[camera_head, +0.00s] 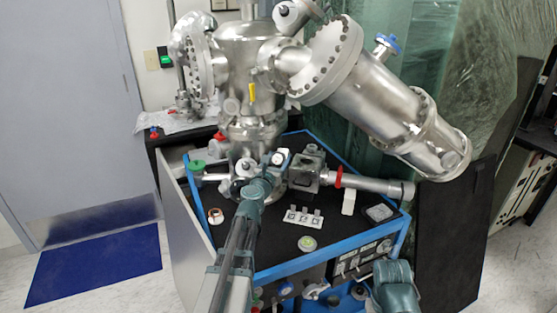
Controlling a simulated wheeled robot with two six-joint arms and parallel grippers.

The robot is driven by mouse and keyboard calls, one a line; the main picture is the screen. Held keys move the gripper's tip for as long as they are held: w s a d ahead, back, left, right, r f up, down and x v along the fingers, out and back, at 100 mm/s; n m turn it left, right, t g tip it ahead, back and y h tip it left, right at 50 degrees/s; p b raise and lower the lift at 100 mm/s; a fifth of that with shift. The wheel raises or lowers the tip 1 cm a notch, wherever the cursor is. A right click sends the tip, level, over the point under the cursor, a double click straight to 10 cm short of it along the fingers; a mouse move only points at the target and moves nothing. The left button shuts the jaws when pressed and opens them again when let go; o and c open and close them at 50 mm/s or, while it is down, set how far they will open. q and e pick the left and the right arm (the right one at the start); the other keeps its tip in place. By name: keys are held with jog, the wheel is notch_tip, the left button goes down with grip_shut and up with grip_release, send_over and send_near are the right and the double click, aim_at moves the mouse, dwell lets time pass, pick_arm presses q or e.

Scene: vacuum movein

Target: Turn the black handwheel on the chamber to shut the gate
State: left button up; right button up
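The steel chamber (252,60) stands at the back middle of the blue-framed bench. My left arm reaches up from the bottom, and its gripper (264,174) is at the chamber's lower front, among the small valves and fittings. A small dark round part, which looks like the black handwheel (238,187), shows just left of the gripper, partly covered by it. I cannot tell whether the fingers touch it or how far apart they are. A teal part of my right arm shows at the bottom right; its gripper is not visible.
A long steel cylinder (375,98) slopes down to the right from the chamber. A pipe with a red ring (339,177) runs to the right above the black benchtop (275,235). A white labelled plate (303,217) and a green-topped round item (307,243) lie on it.

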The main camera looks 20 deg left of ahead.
pick_arm(q)
jog(key=c, duration=0.7)
jog(key=shift+c, duration=0.2)
